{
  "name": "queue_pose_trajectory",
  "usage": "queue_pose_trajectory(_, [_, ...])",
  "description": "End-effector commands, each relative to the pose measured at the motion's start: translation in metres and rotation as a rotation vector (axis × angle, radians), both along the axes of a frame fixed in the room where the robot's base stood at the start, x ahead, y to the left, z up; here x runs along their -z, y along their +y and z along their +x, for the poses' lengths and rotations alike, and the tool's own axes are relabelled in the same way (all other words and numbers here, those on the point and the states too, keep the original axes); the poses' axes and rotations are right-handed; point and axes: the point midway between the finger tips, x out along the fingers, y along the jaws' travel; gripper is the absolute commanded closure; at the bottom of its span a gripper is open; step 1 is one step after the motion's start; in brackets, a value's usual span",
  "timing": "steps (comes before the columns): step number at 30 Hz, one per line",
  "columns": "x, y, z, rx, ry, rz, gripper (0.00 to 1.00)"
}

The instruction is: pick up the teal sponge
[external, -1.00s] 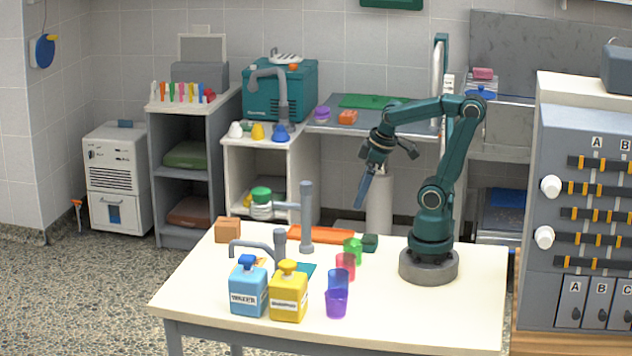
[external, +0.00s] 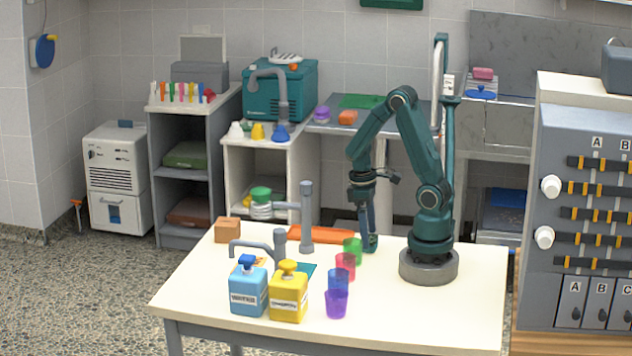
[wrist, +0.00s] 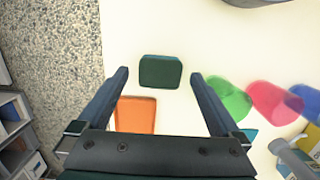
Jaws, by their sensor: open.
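The teal sponge (external: 371,244) is a small dark block on the cream table, beside the end of the orange piece and behind the green cup. In the wrist view the sponge (wrist: 160,71) shows whole, lying between the two fingertips with a gap on each side. My gripper (wrist: 159,76) is open and points down. In the external view my gripper (external: 368,238) is low at the sponge and partly covers it. I cannot tell how far the fingertips are above the table.
A flat orange piece (external: 320,235) lies left of the sponge. A green cup (external: 352,252), a red cup (external: 345,268) and a purple cup (external: 336,306) stand in a row in front. Bottles (external: 248,292) and grey taps (external: 307,215) stand further left.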

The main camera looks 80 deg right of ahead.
Motion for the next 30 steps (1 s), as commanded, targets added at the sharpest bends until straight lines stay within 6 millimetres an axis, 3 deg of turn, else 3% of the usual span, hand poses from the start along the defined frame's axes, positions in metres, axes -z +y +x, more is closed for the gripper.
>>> queue_pose_trajectory(12, [0.0115,0.0001,-0.0016,0.000,-0.001,0.000,0.00])
queue_pose_trajectory(13, [0.0115,0.0001,-0.0016,0.000,-0.001,0.000,0.04])
queue_pose_trajectory(19, [0.0113,0.0001,-0.0015,0.000,-0.002,0.000,0.80])
queue_pose_trajectory(21, [0.0113,0.0001,-0.0015,0.000,-0.002,0.000,0.85])
queue_pose_trajectory(30, [0.0112,0.0001,-0.0015,0.000,-0.002,0.000,0.87])
